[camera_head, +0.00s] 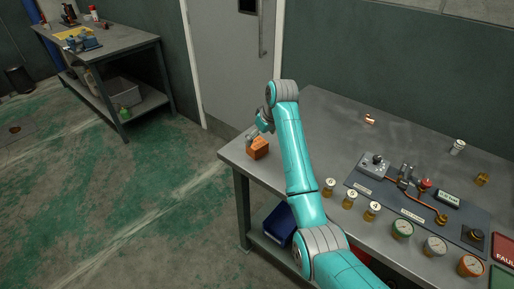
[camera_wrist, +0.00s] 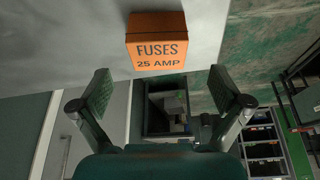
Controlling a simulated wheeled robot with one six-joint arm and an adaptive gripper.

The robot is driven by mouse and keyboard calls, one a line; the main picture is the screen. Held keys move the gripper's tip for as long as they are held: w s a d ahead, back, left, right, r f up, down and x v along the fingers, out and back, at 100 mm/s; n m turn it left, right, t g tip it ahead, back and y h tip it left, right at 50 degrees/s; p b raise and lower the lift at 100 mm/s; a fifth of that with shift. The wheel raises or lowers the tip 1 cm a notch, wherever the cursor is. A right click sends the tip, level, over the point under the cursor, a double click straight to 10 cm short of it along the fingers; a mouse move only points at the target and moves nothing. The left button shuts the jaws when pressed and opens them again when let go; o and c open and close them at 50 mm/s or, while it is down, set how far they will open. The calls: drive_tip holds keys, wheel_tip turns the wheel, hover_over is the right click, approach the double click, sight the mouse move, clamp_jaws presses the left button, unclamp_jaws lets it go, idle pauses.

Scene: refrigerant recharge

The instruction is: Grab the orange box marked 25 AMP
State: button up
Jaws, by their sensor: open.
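The orange box (camera_wrist: 157,36) reads "FUSES 25 AMP" in the wrist view. It sits upright on the grey metal table near its edge, and it also shows at the table's left corner in the head view (camera_head: 258,149). My gripper (camera_wrist: 162,88) is open and empty, its two dark pads spread wider than the box. In the wrist view the box lies ahead of the fingertips, roughly centred between them, and is not between the pads. In the head view my gripper (camera_head: 256,128) is close beside the box on its far side; whether it touches is unclear.
A blue bin (camera_head: 279,222) is on the shelf below. Another workbench (camera_head: 100,50) stands far left.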

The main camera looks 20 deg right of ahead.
sight(258, 143)
drive_tip(key=shift+x, duration=2.8)
drive_tip(key=shift+d, duration=0.15)
drive_tip(key=c, duration=1.3)
